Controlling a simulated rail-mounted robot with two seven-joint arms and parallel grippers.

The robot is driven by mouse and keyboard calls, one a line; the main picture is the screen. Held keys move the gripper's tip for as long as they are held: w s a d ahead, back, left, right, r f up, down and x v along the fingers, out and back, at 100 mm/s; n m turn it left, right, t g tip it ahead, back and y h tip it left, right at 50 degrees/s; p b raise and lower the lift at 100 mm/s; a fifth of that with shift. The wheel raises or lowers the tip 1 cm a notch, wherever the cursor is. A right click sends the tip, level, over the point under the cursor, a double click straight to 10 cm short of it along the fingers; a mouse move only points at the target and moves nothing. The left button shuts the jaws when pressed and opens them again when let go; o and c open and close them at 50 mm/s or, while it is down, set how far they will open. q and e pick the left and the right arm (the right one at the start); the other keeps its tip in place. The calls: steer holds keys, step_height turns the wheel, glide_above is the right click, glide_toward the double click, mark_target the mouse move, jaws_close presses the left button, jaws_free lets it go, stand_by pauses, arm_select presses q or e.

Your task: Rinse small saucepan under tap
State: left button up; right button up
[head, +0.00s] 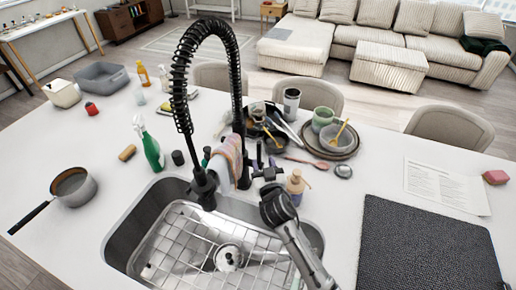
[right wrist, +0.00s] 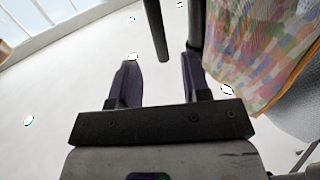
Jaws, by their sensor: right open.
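The small saucepan (head: 75,187), grey with a dark handle, stands on the counter left of the sink (head: 117,247), with its handle toward the lower left. The black tap (head: 181,75) with a spring hose arches over the back of the sink. My right gripper (head: 265,168) is behind the sink, right of the tap, far from the saucepan. In the right wrist view my right gripper (right wrist: 160,62) is open, and a dark rod (right wrist: 155,25) shows beyond its fingertips; I cannot tell whether it lies between them. My left gripper is out of view.
A patterned cloth (head: 233,152) hangs beside the tap, close to the right gripper in the wrist view (right wrist: 255,45). A soap bottle (head: 295,187) stands right of the gripper. A green spray bottle (head: 152,150) stands left. A dark mat (head: 425,245) lies right of the sink.

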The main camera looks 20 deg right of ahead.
mark_target(260, 152)
steer(key=w+b, duration=0.1)
steer(key=w, duration=0.1)
steer(key=w+b, duration=0.1)
steer(key=w, duration=0.1)
steer(key=w+d, duration=0.1)
steer(key=w, duration=0.1)
steer(key=shift+w+f+b, duration=0.15)
steer(key=shift+w+b, duration=0.25)
steer(key=shift+w+d+b, duration=0.1)
steer(key=shift+w+b, duration=0.2)
steer(key=shift+w, duration=0.55)
steer(key=c, duration=0.7)
jaws_close()
